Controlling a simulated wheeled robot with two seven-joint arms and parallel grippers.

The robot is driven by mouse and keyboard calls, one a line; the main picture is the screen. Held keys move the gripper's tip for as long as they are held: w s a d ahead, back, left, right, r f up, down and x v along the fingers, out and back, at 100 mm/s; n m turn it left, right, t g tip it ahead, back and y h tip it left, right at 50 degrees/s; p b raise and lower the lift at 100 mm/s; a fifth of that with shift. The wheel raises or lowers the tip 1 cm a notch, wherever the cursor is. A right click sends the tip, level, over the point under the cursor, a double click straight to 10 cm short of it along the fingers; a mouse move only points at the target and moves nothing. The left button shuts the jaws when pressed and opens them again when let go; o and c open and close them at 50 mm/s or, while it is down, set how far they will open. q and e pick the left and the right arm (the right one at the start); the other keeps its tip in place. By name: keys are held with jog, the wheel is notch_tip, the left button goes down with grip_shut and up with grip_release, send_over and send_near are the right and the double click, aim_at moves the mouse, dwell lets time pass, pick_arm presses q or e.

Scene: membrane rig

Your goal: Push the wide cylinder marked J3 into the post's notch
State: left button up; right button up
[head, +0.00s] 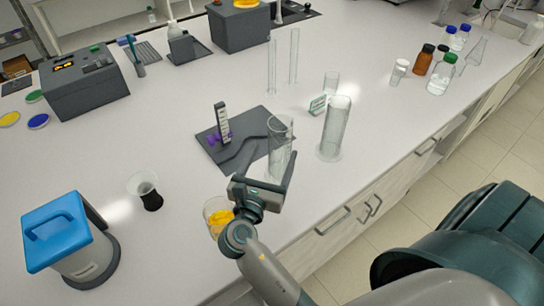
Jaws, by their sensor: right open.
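A wide clear cylinder (280,138) stands upright at the right edge of a dark base plate (247,148). A pale post (222,121) with dark marks and purple pieces at its foot rises from the plate, left of and apart from this cylinder. Another wide clear cylinder (335,128) stands to the right, on the bench. I cannot read J3 on either. My right gripper (266,172) is open at the near side of the first cylinder, one finger along its right side; contact is unclear. My left gripper is not in view.
A beaker with yellow contents (218,214) is close to my right wrist. Thin tubes (293,56) stand behind. A blue-topped device (62,235) is at the left. Bottles (441,74) stand at the right.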

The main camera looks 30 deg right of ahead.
notch_tip(320, 180, down, 3)
jog(key=b, duration=0.2)
jog(key=shift+b, duration=0.3)
jog(key=x, duration=0.2)
jog(key=b+x, duration=0.1)
jog(key=x, duration=0.4)
jog(key=shift+w+d+r+b, duration=0.2)
jog(key=shift+r+b, duration=0.1)
jog(key=shift+r, duration=0.1)
jog(key=c, duration=1.3)
